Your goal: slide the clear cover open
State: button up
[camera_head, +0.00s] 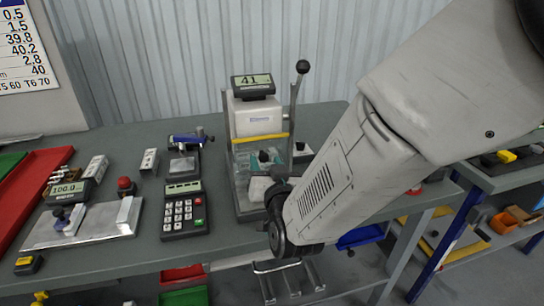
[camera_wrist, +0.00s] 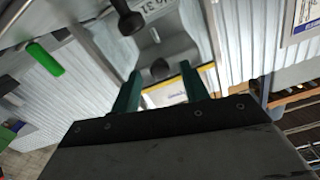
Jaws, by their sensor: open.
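The bench machine has a pale labelled body (camera_head: 257,117), a display reading 41 (camera_head: 253,84) and a yellow bar (camera_head: 260,138) across its front. A see-through panel, which seems to be the clear cover, is hard to make out below the yellow bar. In the wrist view, my gripper (camera_wrist: 160,72) has its two green fingers apart with nothing held between them. The machine's labelled body (camera_wrist: 165,93) and yellow bar (camera_wrist: 181,76) show beyond and between the fingers. In the head view my arm reaches down in front of the machine and hides part of its lower right; contact is unclear.
A lever with a black knob (camera_head: 303,67) rises at the machine's right. A keypad unit (camera_head: 184,211), a metal plate with a red button (camera_head: 124,184) and a small blue-topped fixture (camera_head: 184,141) stand to the left. A corrugated wall (camera_head: 180,60) is behind.

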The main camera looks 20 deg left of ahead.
jog(key=shift+x, duration=0.95)
grip_shut()
notch_tip(320, 180, up, 13)
jog(key=shift+f, duration=0.15)
grip_release()
